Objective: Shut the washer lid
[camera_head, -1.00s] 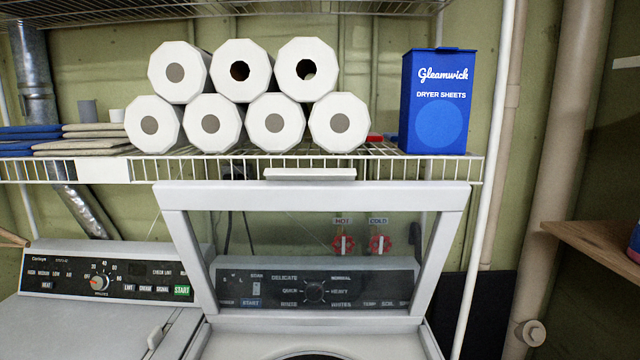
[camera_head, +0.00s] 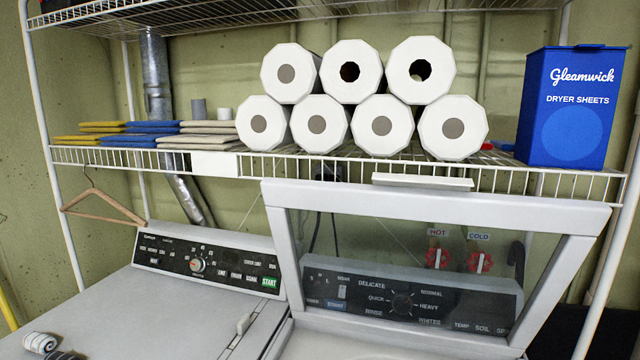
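The washer lid (camera_head: 436,208) stands raised, a white frame around a clear pane with a handle strip on its top edge. The washer's control panel (camera_head: 410,300) shows through the pane. The washer's top (camera_head: 385,345) is only partly in view at the bottom edge, and its opening is out of view. Neither of my grippers can be made out as a gripper in this view.
A dryer (camera_head: 170,310) stands left of the washer. A wire shelf (camera_head: 330,168) runs just behind and above the lid, bearing paper rolls (camera_head: 382,125), folded cloths (camera_head: 150,133) and a blue dryer sheets box (camera_head: 572,105). A wooden hanger (camera_head: 100,205) hangs at left.

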